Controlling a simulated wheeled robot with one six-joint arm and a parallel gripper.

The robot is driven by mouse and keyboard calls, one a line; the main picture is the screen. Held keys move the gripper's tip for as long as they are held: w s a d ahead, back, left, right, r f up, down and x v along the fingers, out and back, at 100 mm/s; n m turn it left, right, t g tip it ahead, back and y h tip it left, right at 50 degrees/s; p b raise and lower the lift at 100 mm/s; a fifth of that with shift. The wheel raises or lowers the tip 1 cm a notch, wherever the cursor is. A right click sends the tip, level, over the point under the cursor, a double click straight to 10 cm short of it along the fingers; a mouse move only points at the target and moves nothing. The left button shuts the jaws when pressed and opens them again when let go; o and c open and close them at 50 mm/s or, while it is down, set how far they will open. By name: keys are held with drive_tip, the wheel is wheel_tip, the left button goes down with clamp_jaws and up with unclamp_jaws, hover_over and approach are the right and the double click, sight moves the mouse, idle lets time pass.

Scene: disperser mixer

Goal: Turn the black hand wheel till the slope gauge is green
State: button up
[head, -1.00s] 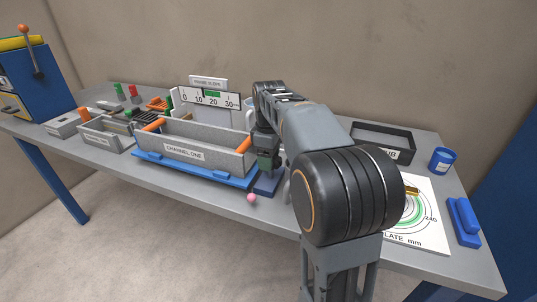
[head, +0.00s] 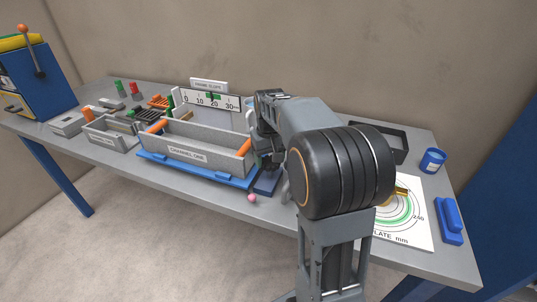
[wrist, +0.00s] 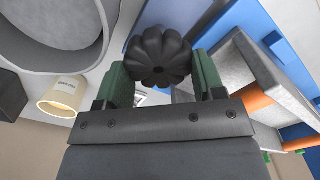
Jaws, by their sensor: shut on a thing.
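The black hand wheel (wrist: 158,57) is a lobed knob in the wrist view, between the green-padded fingers of my gripper (wrist: 163,70), which is shut on it. In the head view my gripper (head: 268,158) is at the right end of the grey channel one trough (head: 190,155), and my arm hides the wheel there. The slope gauge (head: 225,103) is a white scale marked 0 to 30 behind the trough, with a green band around 20. A small dark mark seems to lie at the green band, but it is too small to read surely.
The trough stands on a blue base (head: 185,170). A pink ball (head: 252,198) is by the table's front edge. A black tray (head: 392,140), a blue cup (head: 432,161), a ringed white plate sheet (head: 415,235) and a blue block (head: 449,222) are at right. Grey bins (head: 108,133) are at left.

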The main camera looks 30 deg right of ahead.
sight(270, 159)
drive_tip(key=shift+d+m+p, duration=0.1)
drive_tip(key=shift+m+p, duration=0.3)
drive_tip(key=shift+m, duration=0.6)
drive_tip(key=o, duration=0.9)
wheel_tip(270, 159, up, 14)
drive_tip(key=shift+f+p, duration=0.1)
drive_tip(key=shift+p, duration=1)
